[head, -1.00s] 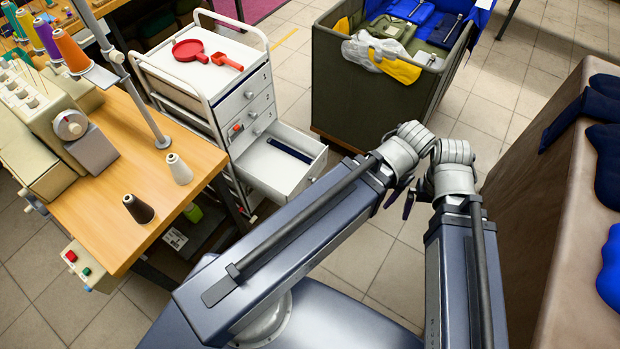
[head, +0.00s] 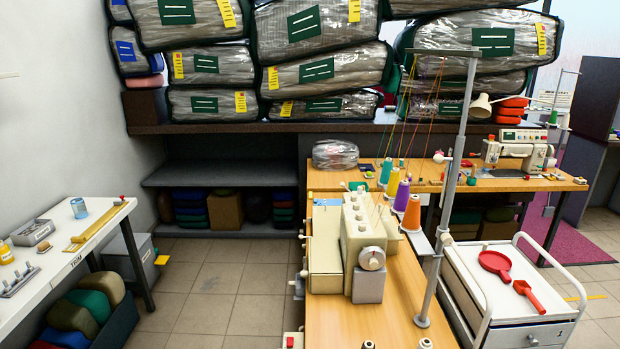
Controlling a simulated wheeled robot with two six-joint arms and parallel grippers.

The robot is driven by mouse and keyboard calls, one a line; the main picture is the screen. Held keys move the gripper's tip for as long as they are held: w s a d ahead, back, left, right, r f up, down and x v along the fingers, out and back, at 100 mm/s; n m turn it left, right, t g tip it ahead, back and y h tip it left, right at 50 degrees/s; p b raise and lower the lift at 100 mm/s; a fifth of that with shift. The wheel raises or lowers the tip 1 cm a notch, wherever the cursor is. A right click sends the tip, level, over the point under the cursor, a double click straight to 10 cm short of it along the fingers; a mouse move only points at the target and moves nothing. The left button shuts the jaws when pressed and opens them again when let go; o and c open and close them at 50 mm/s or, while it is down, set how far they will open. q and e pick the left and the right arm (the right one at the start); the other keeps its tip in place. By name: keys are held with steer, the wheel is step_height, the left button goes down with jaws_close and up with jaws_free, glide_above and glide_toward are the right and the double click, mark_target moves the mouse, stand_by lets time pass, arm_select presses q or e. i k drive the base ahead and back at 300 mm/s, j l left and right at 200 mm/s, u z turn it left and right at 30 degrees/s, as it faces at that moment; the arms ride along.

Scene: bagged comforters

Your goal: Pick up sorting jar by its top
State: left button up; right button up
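A clear bluish jar (head: 79,208) stands upright on the white table (head: 75,235) at the left of the head view. It may be the sorting jar, but I see no label on it. A small yellow container (head: 6,254) stands near the left picture edge on the same table. Neither of my grippers is in view now, so I cannot see whether they are open or shut.
A grey tray (head: 33,232) and a yellow bar (head: 101,224) lie near the jar. A bin of rolled fabric (head: 118,318) sits below. Tiled floor (head: 220,285) is free between the white table and the sewing table (head: 335,325). A trolley (head: 505,300) stands right.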

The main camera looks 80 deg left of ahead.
mark_target(78, 204)
steer(key=k+u, duration=0.15)
steer(key=k, duration=0.3)
steer(key=u, duration=3.6)
steer(key=i+j, duration=0.65)
steer(key=i+j+u, duration=0.1)
steer(key=i+j, duration=0.55)
steer(key=i, duration=0.2)
steer(key=i+l+u, duration=0.1)
steer(key=u, duration=0.4)
steer(key=i+l+u, duration=0.1)
steer(key=u, duration=0.35)
steer(key=l+u, duration=0.2)
steer(key=u, duration=0.3)
steer(key=i+l+u, duration=0.1)
steer(key=u, duration=0.4)
steer(key=l+u, duration=0.2)
steer(key=l, duration=0.25)
steer(key=k+l+u, duration=0.15)
steer(key=l, duration=0.25)
steer(key=l+u, duration=0.2)
steer(key=l, duration=0.25)
steer(key=k+l+u, duration=0.2)
steer(key=l, duration=0.2)
steer(key=l+u, duration=0.2)
steer(key=l, duration=0.25)
steer(key=k+l+u, duration=0.15)
steer(key=l, duration=0.2)
steer(key=k, duration=0.05)
